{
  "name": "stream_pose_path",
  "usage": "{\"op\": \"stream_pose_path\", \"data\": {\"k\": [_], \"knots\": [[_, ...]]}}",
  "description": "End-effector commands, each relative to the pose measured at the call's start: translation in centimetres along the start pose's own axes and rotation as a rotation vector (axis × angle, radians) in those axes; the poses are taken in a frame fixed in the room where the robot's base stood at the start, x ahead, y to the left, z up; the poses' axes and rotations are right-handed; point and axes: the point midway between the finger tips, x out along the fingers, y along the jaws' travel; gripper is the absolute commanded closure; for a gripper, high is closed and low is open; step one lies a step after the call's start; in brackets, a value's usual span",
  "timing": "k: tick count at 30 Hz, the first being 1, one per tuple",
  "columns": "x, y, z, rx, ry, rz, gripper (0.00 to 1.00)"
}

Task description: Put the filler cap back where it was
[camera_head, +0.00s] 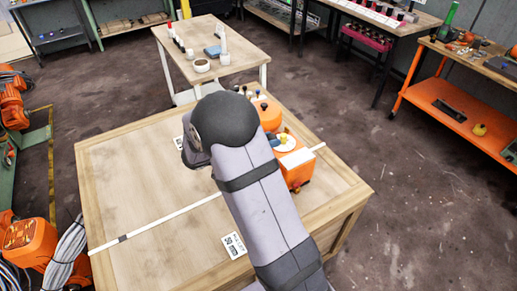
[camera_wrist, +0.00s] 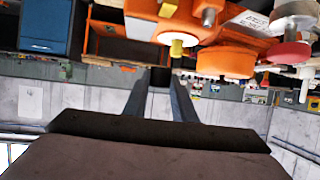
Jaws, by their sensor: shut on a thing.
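The orange machine (camera_head: 301,174) stands on the wooden table, partly hidden behind my arm in the head view. It has a white round top with a small yellow part (camera_head: 284,141). In the wrist view its orange body (camera_wrist: 235,50) fills the upper right, and the yellow part (camera_wrist: 177,48) shows close beyond my fingertips. My gripper (camera_wrist: 160,82) is shut on a small dark piece (camera_wrist: 160,77) between its fingertips, which looks like the filler cap. The piece appears apart from the machine. In the head view my arm hides the gripper and the piece.
The wooden table (camera_head: 130,200) is mostly clear on the left, with a white strip across it and a printed label (camera_head: 233,245) near the front. A second table (camera_head: 238,55) with small items stands behind. An orange workbench (camera_head: 455,105) is at the right.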

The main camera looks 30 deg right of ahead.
Motion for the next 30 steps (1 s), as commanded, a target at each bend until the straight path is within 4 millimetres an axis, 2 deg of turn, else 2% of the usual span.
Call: {"op": "stream_pose_path", "data": {"k": [1, 2, 4, 7, 19, 30], "knots": [[-0.3, -1.3, -1.6, 0.001, 0.001, -0.016, 1.0], [-0.4, -2.0, -2.2, -0.005, 0.001, -0.026, 1.0], [-0.8, -3.8, -2.9, -0.024, 0.0, -0.069, 1.0], [-1.1, -5.4, -3.1, -0.064, 0.0, -0.145, 1.0], [-1.0, -5.7, -2.1, -0.095, -0.001, -0.216, 1.0], [0.9, -5.7, 2.4, -0.096, -0.002, -0.216, 1.0]]}}
